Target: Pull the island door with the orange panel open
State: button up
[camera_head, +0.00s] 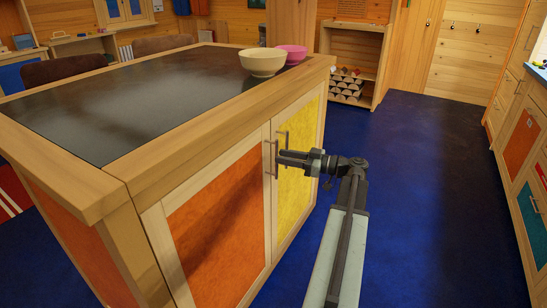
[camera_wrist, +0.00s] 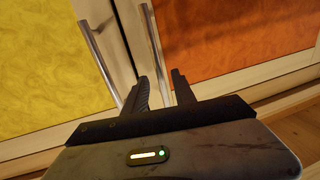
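The island door with the orange panel (camera_head: 218,236) is shut and shows at the right of the wrist view (camera_wrist: 235,35). Its upright bar handle (camera_head: 271,160) is near the door's inner edge. In the wrist view this handle (camera_wrist: 152,38) runs down between the two fingers, with a gap on each side. My gripper (camera_head: 281,157) is at the handle, and its fingers (camera_wrist: 162,88) are open. I cannot tell how deep the bar sits between them. The handle's lower end is hidden in the wrist view.
The yellow-panel door (camera_head: 297,165) beside it is shut, and its own handle (camera_wrist: 100,60) is close to my fingers. A cream bowl (camera_head: 262,63) and a pink bowl (camera_head: 292,53) stand on the island top (camera_head: 140,85). Blue floor (camera_head: 420,190) is clear to the right.

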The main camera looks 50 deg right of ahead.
aim_at(276, 174)
jog(key=x, duration=0.3)
jog(key=shift+w+a, duration=0.1)
grip_shut()
dwell(1.3)
